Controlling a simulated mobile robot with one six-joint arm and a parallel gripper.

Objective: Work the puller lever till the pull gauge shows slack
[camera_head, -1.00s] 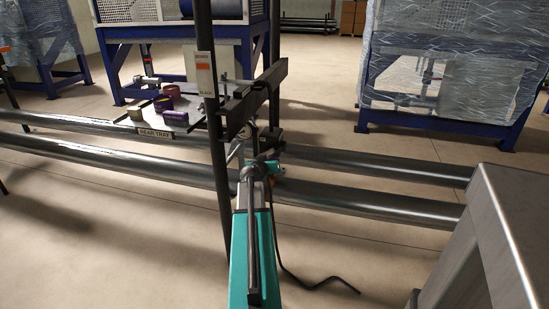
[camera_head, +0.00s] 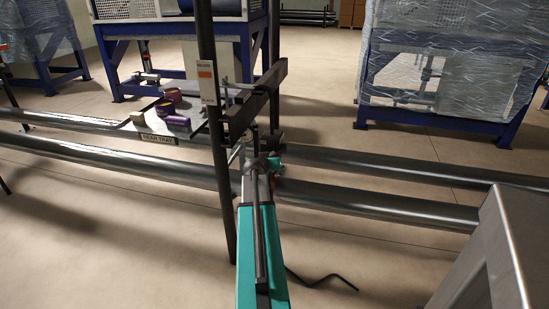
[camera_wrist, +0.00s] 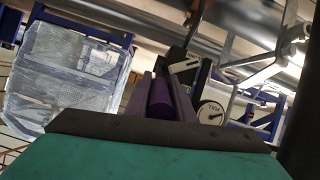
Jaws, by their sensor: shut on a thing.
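In the wrist view a purple cylindrical grip (camera_wrist: 161,98), which looks like the puller lever's handle, lies between the fingers of my gripper (camera_wrist: 163,88). My gripper is shut on it. A round white dial marked PULL (camera_wrist: 211,113) sits just right of the grip, with a dark needle; its reading is too small to tell. In the head view my gripper (camera_head: 262,166) is at the end of my teal arm, beside the black clamp bars on the upright. The lever and dial are not clear there, being small and partly behind my arm.
A black upright (camera_head: 212,150) with a white and orange tag (camera_head: 207,82) stands left of my arm. Two long pipes (camera_head: 400,206) run across low down. A metal stand (camera_head: 500,250) is at near right.

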